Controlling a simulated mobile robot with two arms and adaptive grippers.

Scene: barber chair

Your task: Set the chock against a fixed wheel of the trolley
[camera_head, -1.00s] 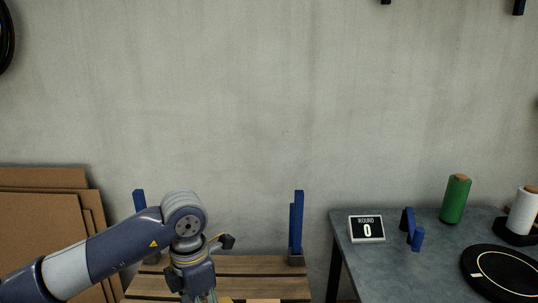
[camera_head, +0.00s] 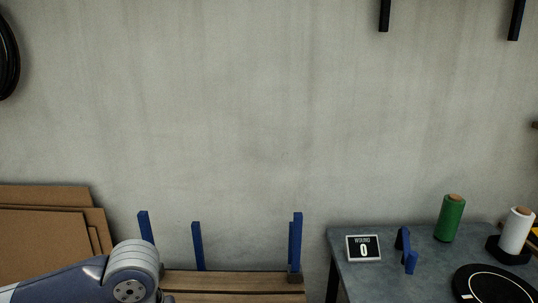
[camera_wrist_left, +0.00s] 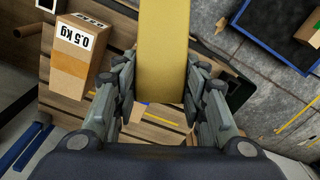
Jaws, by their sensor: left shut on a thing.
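My left gripper (camera_wrist_left: 163,100) is shut on a long yellow block, which looks like the chock (camera_wrist_left: 163,45), seen from above in the left wrist view. The block sits between the two fingers and reaches to the top of that picture. In the head view only my left arm shows at the bottom left; its gripper is below the picture. A wooden slatted deck with blue posts, apparently the trolley (camera_head: 235,283), stands at the bottom; slats also show under the gripper in the wrist view. I cannot make out any wheel. My right gripper is not in view.
A carton marked 0.5 kg (camera_wrist_left: 77,55) lies left of the gripper. Cardboard sheets (camera_head: 40,235) lean at left.

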